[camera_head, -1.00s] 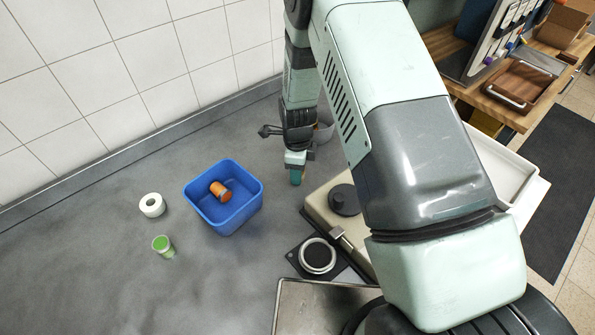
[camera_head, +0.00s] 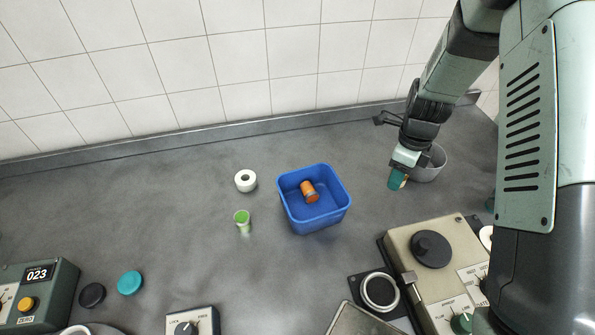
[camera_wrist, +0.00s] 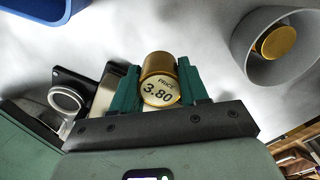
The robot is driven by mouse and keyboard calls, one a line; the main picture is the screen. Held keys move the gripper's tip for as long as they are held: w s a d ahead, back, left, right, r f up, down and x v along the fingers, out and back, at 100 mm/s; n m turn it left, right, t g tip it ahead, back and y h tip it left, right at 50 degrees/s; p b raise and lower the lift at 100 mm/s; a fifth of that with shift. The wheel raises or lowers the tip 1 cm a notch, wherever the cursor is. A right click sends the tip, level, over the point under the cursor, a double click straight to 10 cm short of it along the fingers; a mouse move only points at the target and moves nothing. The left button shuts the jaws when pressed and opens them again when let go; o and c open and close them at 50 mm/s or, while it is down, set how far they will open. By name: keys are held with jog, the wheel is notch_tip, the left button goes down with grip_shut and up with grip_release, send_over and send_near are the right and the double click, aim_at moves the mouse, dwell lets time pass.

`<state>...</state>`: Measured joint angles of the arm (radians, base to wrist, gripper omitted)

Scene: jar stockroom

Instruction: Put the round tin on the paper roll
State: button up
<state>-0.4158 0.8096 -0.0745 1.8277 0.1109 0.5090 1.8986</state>
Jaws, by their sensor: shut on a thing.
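The blue bin (camera_head: 327,217) holds an orange jar (camera_head: 309,191). A green-topped cup (camera_head: 242,220) stands in front of the roll. The grey pot (camera_head: 432,166) holds another gold piece (camera_wrist: 279,43). A beige scale (camera_head: 405,258) stands at front right. The counter behind the bin is clear.

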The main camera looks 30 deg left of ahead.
jog(key=a+n, duration=0.3)
jog(key=a, duration=0.9)
jog(key=n, duration=0.7)
send_near(245, 177)
notch_tip(245, 177, down, 6)
jog(key=shift+f, duration=0.15)
jog(key=shift+f, duration=0.15)
jog(key=o, duration=1)
jog(key=shift+o, duration=0.2)
notch_tip(245, 177, up, 12)
jog(key=shift+r, duration=0.2)
